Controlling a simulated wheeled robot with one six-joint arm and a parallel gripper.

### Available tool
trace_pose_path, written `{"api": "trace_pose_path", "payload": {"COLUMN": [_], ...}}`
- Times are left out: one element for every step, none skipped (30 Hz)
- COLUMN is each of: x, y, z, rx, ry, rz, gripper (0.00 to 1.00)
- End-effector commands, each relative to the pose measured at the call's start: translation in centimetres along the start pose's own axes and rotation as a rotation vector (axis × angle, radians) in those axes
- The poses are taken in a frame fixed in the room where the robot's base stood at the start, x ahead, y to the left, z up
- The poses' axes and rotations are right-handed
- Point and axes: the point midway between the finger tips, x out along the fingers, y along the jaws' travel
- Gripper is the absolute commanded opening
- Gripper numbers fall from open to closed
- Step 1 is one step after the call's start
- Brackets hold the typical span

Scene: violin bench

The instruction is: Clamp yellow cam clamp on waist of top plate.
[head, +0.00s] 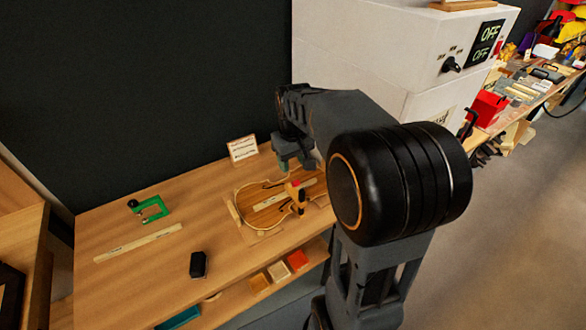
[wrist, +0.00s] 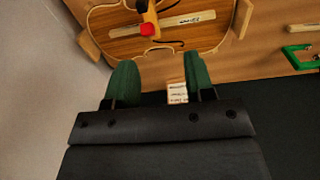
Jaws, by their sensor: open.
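The violin top plate (head: 262,198) lies near the right end of the bench and fills the top of the wrist view (wrist: 122,47). The yellow cam clamp (head: 296,187), with a red knob, stands at the plate's waist.
A green clamp (head: 151,213), a wooden strip (head: 138,243) and a black object (head: 198,264) lie on the bench to the left. A small sign (head: 242,149) stands at the back by the dark wall. A white cabinet (head: 370,45) stands behind my arm. Small colored blocks (head: 279,271) sit on the lower front shelf.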

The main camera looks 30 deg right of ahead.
Motion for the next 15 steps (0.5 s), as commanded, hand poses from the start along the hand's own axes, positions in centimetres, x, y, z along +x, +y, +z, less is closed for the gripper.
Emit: {"api": "trace_pose_path", "payload": {"x": [-1.1, -1.3, -1.4, -1.4, -1.4, -1.2, -1.0, -0.7, -0.2, 0.2, 0.7, 1.4, 2.0, 2.6, 3.4], "y": [0.9, 1.2, 1.6, 1.9, 2.1, 2.3, 2.5, 2.5, 2.6, 2.6, 2.6, 2.6, 2.6, 2.6, 2.5], "z": [-1.0, -1.4, -1.9, -2.1, -2.3, -2.5, -2.6, -2.7, -2.7, -2.7, -2.7, -2.6, -2.6, -2.6, -2.5], "rx": [-0.004, -0.009, -0.015, -0.019, -0.021, -0.023, -0.025, -0.026, -0.027, -0.028, -0.028, -0.028, -0.028, -0.028, -0.028], "ry": [-0.018, -0.025, -0.033, -0.039, -0.043, -0.048, -0.051, -0.053, -0.055, -0.057, -0.056, -0.057, -0.056, -0.057, -0.057], "rz": [-0.004, -0.006, -0.008, -0.010, -0.011, -0.013, -0.014, -0.014, -0.015, -0.016, -0.016, -0.016, -0.016, -0.016, -0.016], "gripper": [0.49, 0.49, 0.49, 0.49, 0.49, 0.49, 0.49, 0.49, 0.49, 0.49, 0.49, 0.49, 0.49, 0.49, 0.49]}}
